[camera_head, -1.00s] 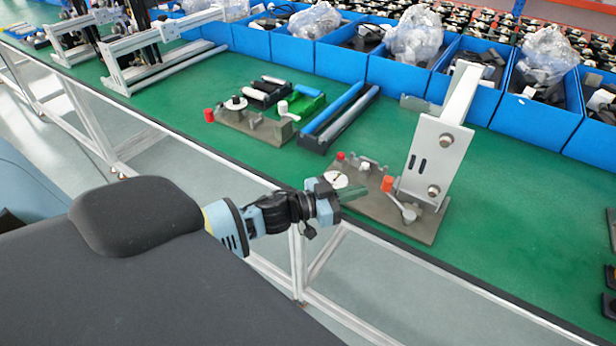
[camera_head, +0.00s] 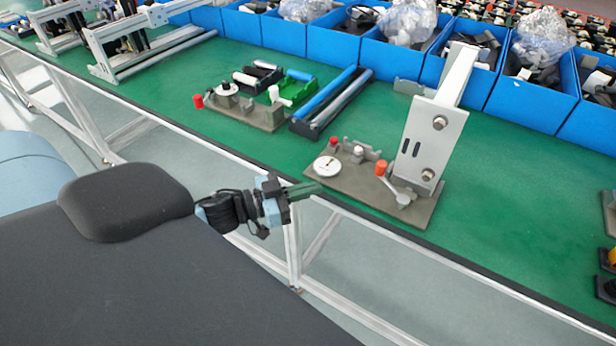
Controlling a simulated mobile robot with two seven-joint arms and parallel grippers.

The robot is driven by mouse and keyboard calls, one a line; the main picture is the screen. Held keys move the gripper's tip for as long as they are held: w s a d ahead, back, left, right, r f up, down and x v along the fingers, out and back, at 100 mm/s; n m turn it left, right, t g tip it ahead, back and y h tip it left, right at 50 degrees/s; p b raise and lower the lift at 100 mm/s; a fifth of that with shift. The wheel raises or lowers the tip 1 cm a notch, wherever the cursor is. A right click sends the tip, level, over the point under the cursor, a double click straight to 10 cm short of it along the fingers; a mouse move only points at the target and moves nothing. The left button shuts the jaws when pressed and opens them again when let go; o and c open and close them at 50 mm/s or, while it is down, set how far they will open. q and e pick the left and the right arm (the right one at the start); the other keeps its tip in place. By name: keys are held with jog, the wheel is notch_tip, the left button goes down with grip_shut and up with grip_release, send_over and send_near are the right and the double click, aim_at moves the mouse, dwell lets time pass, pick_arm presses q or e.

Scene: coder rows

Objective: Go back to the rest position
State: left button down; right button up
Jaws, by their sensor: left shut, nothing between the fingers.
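My left gripper (camera_head: 306,190) shows near the middle of the head view, at the front edge of the green table (camera_head: 510,225). Its fingers are shut with nothing between them. It is just left of the nearer fixture plate (camera_head: 350,187) and looks apart from it. That plate carries a white dial, red and orange knobs, and a tilted grey metal bracket (camera_head: 431,134). My right gripper is not in view.
A second fixture plate (camera_head: 262,116) with a red knob stands farther back, beside a rack (camera_head: 312,122) with blue and grey rods. Blue bins (camera_head: 510,104) line the table's back. Metal frames (camera_head: 130,60) stand at the left.

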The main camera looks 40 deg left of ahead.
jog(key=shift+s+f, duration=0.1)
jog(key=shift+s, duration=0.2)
